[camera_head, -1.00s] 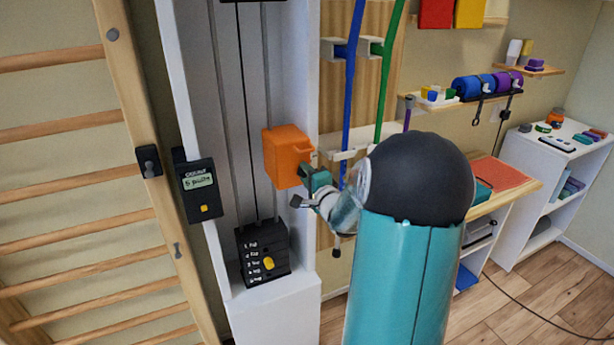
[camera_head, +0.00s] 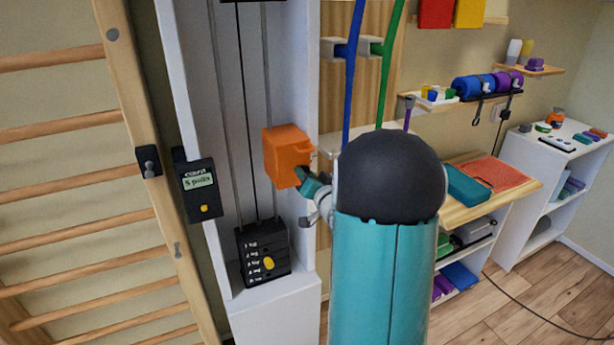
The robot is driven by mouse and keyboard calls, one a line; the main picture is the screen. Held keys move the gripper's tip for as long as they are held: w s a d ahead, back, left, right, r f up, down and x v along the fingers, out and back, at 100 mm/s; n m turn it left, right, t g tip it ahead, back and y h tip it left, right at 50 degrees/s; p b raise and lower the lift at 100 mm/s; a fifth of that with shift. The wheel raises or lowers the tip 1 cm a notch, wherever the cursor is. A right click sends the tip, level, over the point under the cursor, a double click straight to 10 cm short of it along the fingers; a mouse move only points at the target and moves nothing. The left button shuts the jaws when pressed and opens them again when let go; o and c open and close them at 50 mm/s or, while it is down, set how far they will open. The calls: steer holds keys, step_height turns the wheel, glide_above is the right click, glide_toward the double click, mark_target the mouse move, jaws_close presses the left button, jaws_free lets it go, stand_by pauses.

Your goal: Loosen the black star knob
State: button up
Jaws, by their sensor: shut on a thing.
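The orange block (camera_head: 284,155) sits on the vertical rails of the white column. My gripper (camera_head: 306,184) is at the block's lower right side, shut, with its teal jaw against or just beside the block. The black star knob does not show plainly; the spot between my jaws is hidden by the gripper and the block's edge. My teal arm with its black dome covers the area to the right of the block.
A black weight stack (camera_head: 263,255) with a yellow pin stands below the block. A counter display (camera_head: 198,190) hangs on the column's left edge. Wooden wall bars (camera_head: 70,130) are at left. Blue (camera_head: 352,75) and green (camera_head: 388,65) bands hang close behind my arm.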

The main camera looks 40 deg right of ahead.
steer(key=m, duration=2.7)
steer(key=shift+f, duration=0.1)
stand_by(1.5)
stand_by(0.4)
steer(key=o, duration=1)
steer(key=shift+s, duration=0.1)
steer(key=shift+c, duration=0.2)
